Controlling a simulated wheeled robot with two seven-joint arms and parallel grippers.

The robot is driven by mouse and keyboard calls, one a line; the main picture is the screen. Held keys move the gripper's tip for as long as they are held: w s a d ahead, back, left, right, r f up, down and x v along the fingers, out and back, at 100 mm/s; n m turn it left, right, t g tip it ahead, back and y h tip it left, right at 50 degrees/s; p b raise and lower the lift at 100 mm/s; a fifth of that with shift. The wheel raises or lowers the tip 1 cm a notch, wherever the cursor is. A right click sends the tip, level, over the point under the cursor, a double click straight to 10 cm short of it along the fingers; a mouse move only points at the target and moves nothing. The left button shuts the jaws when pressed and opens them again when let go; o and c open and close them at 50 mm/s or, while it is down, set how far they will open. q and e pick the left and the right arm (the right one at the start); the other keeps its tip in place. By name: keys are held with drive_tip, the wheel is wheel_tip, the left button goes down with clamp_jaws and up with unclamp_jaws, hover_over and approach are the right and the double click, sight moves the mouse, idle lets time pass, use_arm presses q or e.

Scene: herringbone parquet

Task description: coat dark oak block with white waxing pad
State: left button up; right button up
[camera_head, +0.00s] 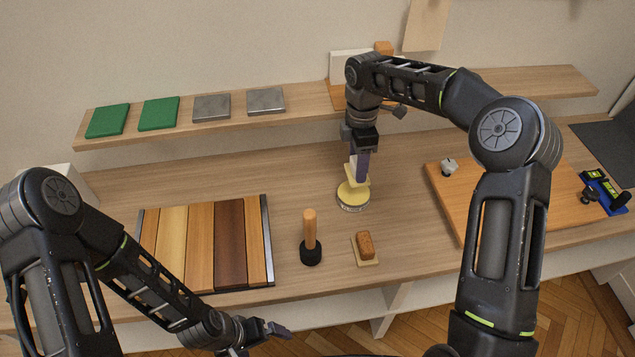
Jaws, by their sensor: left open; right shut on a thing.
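The dark oak block (231,245) is the darkest brown strip in a row of several wood blocks lying in a dark-edged frame at the left of the bench. My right gripper (360,168) points down and is shut on the pale, cream-white waxing pad (356,177). The pad is at the top of a round tin of yellow wax (352,196); I cannot tell whether they touch. My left gripper (277,331) is open and empty, low in front of the bench, right of and below the frame of blocks.
A wooden-handled tool with a black head (311,252) and a brown block on a tan pad (365,245) stand near the front edge. An orange-brown board (440,185) with small tools lies at the right. The shelf behind (300,107) holds green and grey squares.

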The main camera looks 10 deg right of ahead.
idle(0.5)
drive_tip(key=m, duration=0.2)
drive_tip(key=s+r+m, duration=0.1)
drive_tip(key=shift+a+m, duration=0.15)
drive_tip(key=shift+m, duration=0.25)
drive_tip(key=s+r+m, duration=0.1)
drive_tip(key=m, duration=0.3)
drive_tip(key=s+a+r+m, duration=0.1)
drive_tip(key=s+m, duration=0.1)
drive_tip(key=m, duration=0.3)
drive_tip(key=s+r+m+t+y, duration=0.1)
drive_tip(key=m, duration=0.4)
drive_tip(key=shift+s+a, duration=0.2)
drive_tip(key=shift+s, duration=0.15)
